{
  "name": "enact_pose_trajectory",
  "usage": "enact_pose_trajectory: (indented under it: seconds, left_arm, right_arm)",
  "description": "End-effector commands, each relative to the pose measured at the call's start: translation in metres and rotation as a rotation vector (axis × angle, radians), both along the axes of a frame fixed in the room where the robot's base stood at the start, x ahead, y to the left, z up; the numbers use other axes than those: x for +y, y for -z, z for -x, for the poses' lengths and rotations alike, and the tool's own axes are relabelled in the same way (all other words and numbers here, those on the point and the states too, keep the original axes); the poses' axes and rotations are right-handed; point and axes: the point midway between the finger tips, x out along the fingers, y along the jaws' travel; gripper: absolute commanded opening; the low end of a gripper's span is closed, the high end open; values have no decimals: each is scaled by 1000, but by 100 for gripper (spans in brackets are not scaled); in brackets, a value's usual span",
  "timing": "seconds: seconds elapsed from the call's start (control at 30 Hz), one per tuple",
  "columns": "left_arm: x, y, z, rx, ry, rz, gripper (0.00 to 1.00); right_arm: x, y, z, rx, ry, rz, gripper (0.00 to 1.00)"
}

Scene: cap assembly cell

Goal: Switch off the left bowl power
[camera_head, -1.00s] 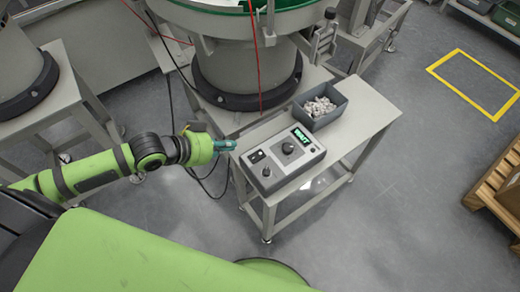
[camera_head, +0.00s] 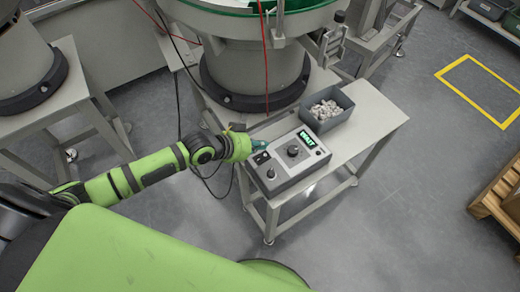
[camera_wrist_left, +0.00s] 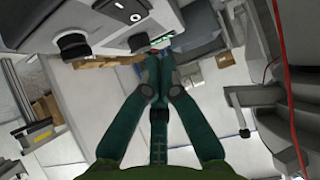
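The grey bowl control box (camera_head: 290,178) stands on the front part of the metal table. Its green display is lit, with a large black knob (camera_head: 293,151) below it. A black switch plate (camera_head: 261,158) is at the box's left, above a smaller round knob (camera_head: 270,173). My left gripper (camera_head: 262,146) is at the box's upper left edge, close to the switch plate. In the left wrist view its teal fingers (camera_wrist_left: 155,58) come together, with nothing seen between them. The box's panel with the switch (camera_wrist_left: 130,14) is at upper left there. Contact cannot be told. My right gripper is out of view.
A dark bin (camera_head: 328,115) of pale parts stands behind the box. The bowl feeder base (camera_head: 255,75) rises behind, with a red cable (camera_head: 266,60) hanging in front. A wooden pallet (camera_head: 497,197) is at the far right. The floor right of the table is clear.

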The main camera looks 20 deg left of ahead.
Motion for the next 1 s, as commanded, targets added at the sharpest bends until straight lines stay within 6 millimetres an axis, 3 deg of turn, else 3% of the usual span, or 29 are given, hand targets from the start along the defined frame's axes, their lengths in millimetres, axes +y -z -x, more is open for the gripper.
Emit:
enact_pose_trajectory:
  seconds: [0.1, 0.23, 1.0]
  left_arm:
    - [1, 21, 1, 7, -3, -3, 0]
    - [0, 31, -1, 4, -3, -3, 0]
    - [-2, 42, -4, 19, -1, -15, 0]
  right_arm:
    - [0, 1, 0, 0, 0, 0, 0]
    - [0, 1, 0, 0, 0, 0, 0]
    - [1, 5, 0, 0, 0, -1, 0]
